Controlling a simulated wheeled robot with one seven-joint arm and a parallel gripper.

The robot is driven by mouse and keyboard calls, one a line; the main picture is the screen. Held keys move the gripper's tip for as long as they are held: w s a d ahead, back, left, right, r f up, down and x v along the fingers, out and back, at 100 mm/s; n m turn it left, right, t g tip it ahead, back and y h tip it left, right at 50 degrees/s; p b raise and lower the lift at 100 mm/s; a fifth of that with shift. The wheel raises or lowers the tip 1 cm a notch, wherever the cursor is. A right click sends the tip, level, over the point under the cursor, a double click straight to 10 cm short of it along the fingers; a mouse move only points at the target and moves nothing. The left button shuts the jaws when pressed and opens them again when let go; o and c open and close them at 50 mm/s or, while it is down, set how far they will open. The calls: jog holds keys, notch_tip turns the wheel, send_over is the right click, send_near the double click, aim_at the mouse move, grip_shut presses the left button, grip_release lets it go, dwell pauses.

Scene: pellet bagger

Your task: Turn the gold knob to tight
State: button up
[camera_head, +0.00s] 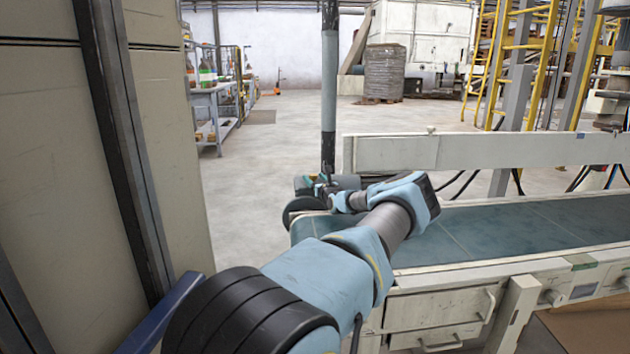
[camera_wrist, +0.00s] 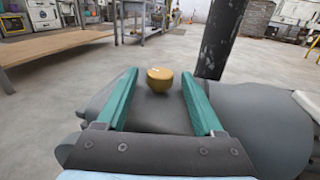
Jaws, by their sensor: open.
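The gold knob (camera_wrist: 159,82) is a small round golden piece with a pale mark on its top, in the middle of the wrist view. It sits on a dark grey rounded housing (camera_wrist: 150,115). My gripper (camera_wrist: 160,72) is open, with one green finger on each side of the knob in the picture. Gaps show between the knob and both fingers; I cannot tell whether the tips reach its depth. In the head view my gripper (camera_head: 322,184) is small at the near-left end of the conveyor, and the knob cannot be made out there.
The conveyor (camera_head: 500,228) with its blue-green belt runs to the right under my arm. A dark upright post (camera_head: 329,90) stands close behind the gripper, also in the wrist view (camera_wrist: 220,38). A tall beige cabinet (camera_head: 45,150) is at left. Open floor (camera_head: 250,190) lies between.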

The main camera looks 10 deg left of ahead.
jog(key=shift+c, duration=0.2)
grip_shut()
